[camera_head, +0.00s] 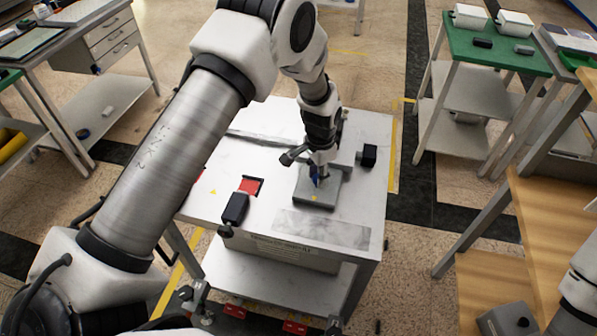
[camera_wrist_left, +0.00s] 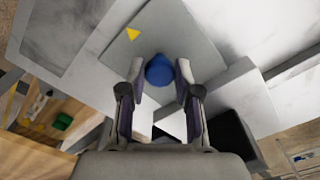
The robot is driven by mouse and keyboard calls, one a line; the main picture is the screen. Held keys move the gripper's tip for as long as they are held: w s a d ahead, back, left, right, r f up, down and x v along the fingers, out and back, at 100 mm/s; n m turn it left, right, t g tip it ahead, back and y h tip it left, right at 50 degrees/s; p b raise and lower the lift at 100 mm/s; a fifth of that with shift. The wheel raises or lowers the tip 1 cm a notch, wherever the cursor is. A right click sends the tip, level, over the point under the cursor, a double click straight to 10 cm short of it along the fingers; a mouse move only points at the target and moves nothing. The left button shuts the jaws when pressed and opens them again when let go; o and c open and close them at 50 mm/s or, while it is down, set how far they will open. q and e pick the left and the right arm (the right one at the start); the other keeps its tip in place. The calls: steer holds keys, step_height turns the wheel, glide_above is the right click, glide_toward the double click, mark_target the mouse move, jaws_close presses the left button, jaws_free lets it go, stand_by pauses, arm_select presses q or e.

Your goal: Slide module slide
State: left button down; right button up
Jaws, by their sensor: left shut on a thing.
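The module slide looks like a grey square block (camera_head: 328,197) with a yellow triangle mark and a blue knob (camera_head: 314,177) on top. It sits on the white table, right of the table's middle. My left gripper (camera_head: 319,171) reaches down onto it from above. In the left wrist view the blue knob (camera_wrist_left: 159,70) lies between the two fingers of my left gripper (camera_wrist_left: 161,78), which are shut on it. The grey block's top (camera_wrist_left: 157,30) spreads out behind the knob there. My arm and gripper hide part of the block's back side. My right gripper is not in view.
On the white table (camera_head: 372,190), a black block (camera_head: 369,155) stands right of the slide and another black piece (camera_head: 235,207) stands left, beside a red square (camera_head: 254,183). A flat grey plate (camera_head: 322,228) lies in front. A green-topped table (camera_head: 490,52) stands at back right.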

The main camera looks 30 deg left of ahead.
arm_select(q)
steer(key=shift+w+d, duration=0.2)
steer(key=shift+d, duration=0.4)
steer(key=shift+w+d, duration=0.15)
steer(key=shift+d, duration=0.4)
steer(key=shift+a, duration=0.1)
steer(key=c, duration=0.8)
jaws_free()
steer(key=shift+w+d+f, duration=0.1)
steer(key=shift+w+d, duration=0.15)
steer(key=shift+d, duration=0.2)
steer(key=shift+s+a, duration=0.1)
step_height(320, 180, up, 12)
steer(key=shift+f, duration=0.1)
